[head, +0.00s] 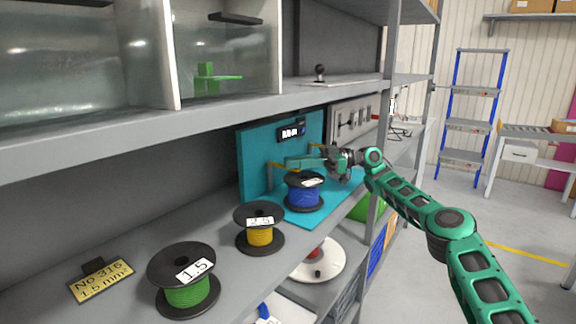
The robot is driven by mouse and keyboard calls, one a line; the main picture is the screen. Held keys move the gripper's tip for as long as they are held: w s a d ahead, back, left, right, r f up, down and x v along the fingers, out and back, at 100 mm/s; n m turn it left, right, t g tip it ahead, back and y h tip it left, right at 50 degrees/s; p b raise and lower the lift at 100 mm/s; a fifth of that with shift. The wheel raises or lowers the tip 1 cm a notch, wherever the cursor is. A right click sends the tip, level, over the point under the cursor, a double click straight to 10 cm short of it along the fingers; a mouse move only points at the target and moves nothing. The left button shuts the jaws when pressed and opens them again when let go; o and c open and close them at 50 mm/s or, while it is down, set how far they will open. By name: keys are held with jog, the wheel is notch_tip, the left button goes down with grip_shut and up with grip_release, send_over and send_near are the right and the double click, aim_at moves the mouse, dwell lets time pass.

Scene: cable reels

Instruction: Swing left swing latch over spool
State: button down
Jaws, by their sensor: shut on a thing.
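The teal holder has an upright back panel (255,150) and a flat base (335,203) on the shelf. A spool of blue cable (303,197) with black flanges and a white label stands upright on its base. A green-teal bar, which looks like the left swing latch (300,163), reaches out from the panel at about the height of the spool's top, behind it. My gripper (332,161) is at the outer end of this bar and is shut on it. The fingertips are small and partly hidden. Yellow pieces show on the panel near the bar.
A yellow-cable spool (260,230) and a green-cable spool (183,285) stand nearer on the same shelf, beside a yellow number plate (100,279). A grey panel with switches (350,122) stands behind my gripper. The upper shelf (200,115) hangs above; a grey post is close to my arm.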

jog(key=shift+w+d+r, duration=0.2)
jog(key=shift+w+d, duration=0.05)
jog(key=shift+w, duration=0.1)
jog(key=c, duration=1.7)
grip_release()
jog(key=shift+w+f, duration=0.15)
jog(key=shift+f, duration=0.05)
jog(key=shift+o, duration=0.2)
jog(key=v, duration=1)
jog(key=shift+w+d, duration=0.2)
jog(key=shift+d, duration=0.15)
jog(key=shift+s+f, duration=0.1)
